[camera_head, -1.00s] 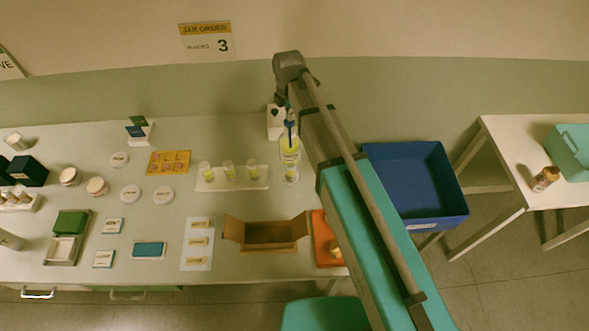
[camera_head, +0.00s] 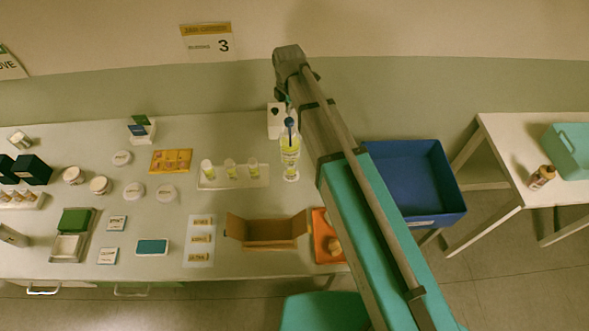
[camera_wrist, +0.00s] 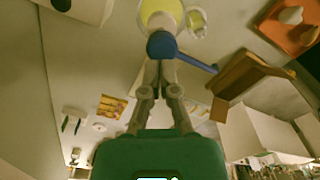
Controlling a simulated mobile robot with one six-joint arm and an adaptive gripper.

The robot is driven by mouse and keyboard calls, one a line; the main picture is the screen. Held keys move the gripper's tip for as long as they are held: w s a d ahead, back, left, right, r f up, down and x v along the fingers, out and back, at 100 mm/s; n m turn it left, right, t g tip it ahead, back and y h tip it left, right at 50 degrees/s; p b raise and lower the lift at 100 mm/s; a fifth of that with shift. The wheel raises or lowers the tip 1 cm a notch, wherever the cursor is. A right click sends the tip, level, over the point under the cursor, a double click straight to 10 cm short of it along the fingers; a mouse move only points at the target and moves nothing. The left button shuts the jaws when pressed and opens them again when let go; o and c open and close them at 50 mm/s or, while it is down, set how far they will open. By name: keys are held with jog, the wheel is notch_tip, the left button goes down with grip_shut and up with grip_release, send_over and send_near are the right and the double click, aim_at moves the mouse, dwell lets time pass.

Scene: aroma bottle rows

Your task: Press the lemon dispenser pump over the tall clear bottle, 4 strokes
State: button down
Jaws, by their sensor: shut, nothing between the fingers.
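The lemon dispenser (camera_head: 290,151) is a bottle of yellow liquid with a blue pump (camera_head: 290,123). It stands at the right part of the table; the wrist view shows its yellow body (camera_wrist: 160,13) and blue pump head (camera_wrist: 162,45), with the nozzle pointing right. A clear bottle (camera_head: 291,175) with some pale yellow in it stands just in front of the dispenser, and shows beside it in the wrist view (camera_wrist: 197,21). My gripper (camera_wrist: 160,63) is shut and empty, fingertips close to the pump head; I cannot tell whether they touch. My arm mostly hides it in the head view.
A white tray (camera_head: 257,183) with several small yellow-filled cups is left of the dispenser. An open cardboard box (camera_head: 268,242) and an orange tray (camera_head: 321,247) are nearer the front. A white block (camera_head: 275,124) stands behind. A blue bin (camera_head: 412,180) is right of the table.

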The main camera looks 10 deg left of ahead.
notch_tip(320, 180, up, 6)
jog(key=p, duration=0.6)
dwell(0.4)
dwell(0.5)
jog(key=shift+s+d, duration=0.1)
jog(key=s+d+f+m+b, duration=0.4)
jog(key=d+m, duration=0.5)
jog(key=d, duration=0.2)
jog(key=s+d+f+m+b, duration=0.4)
jog(key=d+f+m+b, duration=0.1)
jog(key=d+m, duration=0.4)
jog(key=s+d+f+m+b, duration=0.4)
jog(key=d+m, duration=0.5)
jog(key=d, duration=0.4)
jog(key=shift+f+b, duration=0.45)
jog(key=shift+b, duration=0.05)
